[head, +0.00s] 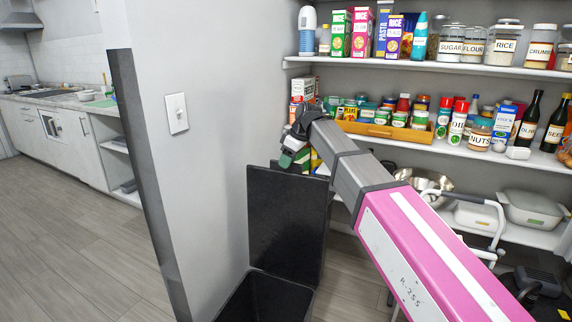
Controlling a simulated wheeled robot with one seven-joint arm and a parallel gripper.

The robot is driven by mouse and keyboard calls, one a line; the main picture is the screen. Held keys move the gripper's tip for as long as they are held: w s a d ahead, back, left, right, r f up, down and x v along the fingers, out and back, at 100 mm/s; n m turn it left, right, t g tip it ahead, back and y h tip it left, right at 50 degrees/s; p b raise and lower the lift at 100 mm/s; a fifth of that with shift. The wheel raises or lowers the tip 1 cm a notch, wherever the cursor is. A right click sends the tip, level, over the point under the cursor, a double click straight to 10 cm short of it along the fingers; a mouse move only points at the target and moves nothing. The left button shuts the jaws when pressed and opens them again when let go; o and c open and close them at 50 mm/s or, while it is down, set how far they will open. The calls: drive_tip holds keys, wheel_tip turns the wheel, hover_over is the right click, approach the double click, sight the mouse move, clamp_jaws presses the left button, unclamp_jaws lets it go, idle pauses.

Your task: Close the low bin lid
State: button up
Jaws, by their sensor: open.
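The low bin (303,300) is black and stands on the floor at the bottom centre, cut off by the picture's lower edge. Its flat black lid (285,228) stands upright at the bin's back edge, beside the grey wall, so the bin is open. My gripper (288,158) is at the end of my outstretched arm, just above the lid's top edge. It is open and seems to hold nothing. The fingertips are small and dark here, and I cannot tell whether they touch the lid.
A grey wall with a light switch (176,113) is left of the lid. Pantry shelves with jars, cans and a wooden tray (385,131) are behind and right of my arm. A steel bowl (422,183) is on the lower shelf. Open wooden floor lies at the left.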

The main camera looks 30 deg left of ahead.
drive_tip(key=shift+x, duration=0.75)
drive_tip(key=shift+c, duration=0.3)
clamp_jaws()
